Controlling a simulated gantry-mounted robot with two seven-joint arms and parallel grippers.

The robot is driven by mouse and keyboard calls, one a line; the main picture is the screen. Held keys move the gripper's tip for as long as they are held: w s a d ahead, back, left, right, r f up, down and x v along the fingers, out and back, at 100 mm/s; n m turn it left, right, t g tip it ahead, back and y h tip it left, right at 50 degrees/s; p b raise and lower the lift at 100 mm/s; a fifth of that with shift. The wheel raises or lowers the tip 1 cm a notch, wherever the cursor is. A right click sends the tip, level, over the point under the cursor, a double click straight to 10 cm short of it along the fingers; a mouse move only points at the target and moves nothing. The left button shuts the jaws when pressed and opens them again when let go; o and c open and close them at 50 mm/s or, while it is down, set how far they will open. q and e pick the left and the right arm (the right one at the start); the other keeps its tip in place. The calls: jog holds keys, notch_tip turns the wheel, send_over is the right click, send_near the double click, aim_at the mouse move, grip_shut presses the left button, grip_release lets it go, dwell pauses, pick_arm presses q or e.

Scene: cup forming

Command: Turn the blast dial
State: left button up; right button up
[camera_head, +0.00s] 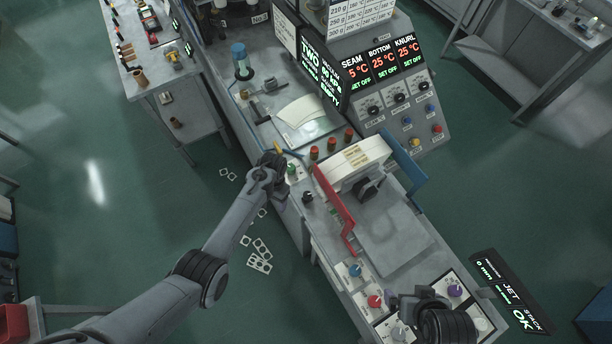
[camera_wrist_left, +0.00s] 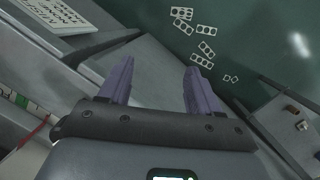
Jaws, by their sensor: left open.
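No label in these views reads as blast, so I cannot tell for certain which control is the blast dial. A small black knob (camera_head: 307,197) stands on the bench edge just right of my left gripper (camera_head: 274,160). In the left wrist view the left gripper (camera_wrist_left: 158,75) has its two fingers apart, with only the grey bench side and floor behind them. A pale round knob (camera_head: 399,334) sits at the bottom, beside my right gripper (camera_head: 418,300). The right gripper's fingers are hidden or too dark to read.
Three black dials (camera_head: 398,98) sit under the SEAM, BOTTOM and KNURL display (camera_head: 383,62). A red lever (camera_head: 335,210) and blue bracket (camera_head: 407,170) flank the press. Blue (camera_head: 355,270) and red (camera_head: 375,301) knobs line the near panel. The JET display (camera_head: 510,292) is at right.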

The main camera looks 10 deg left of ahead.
pick_arm(q)
notch_tip(320, 180, up, 8)
jog(key=f+t, duration=0.1)
send_over(291, 167)
jog(key=s, duration=0.5)
jog(key=w+r+t, duration=0.2)
jog(key=w+r, duration=0.3)
jog(key=r, duration=0.1)
notch_tip(291, 167, down, 11)
jog(key=b, duration=1.1)
jog(key=shift+s+r+b, duration=0.1)
jog(key=shift+b, duration=0.2)
pick_arm(e)
notch_tip(291, 167, down, 12)
jog(key=shift+s+r, duration=0.15)
jog(key=shift+r, duration=0.05)
jog(key=shift+d, duration=0.1)
pick_arm(q)
jog(key=c, duration=1)
jog(key=shift+c, duration=0.2)
pick_arm(e)
jog(key=shift+r, duration=0.1)
pick_arm(q)
jog(key=shift+r+m, duration=0.1)
jog(key=shift+m, duration=0.2)
pick_arm(e)
jog(key=shift+r, duration=0.1)
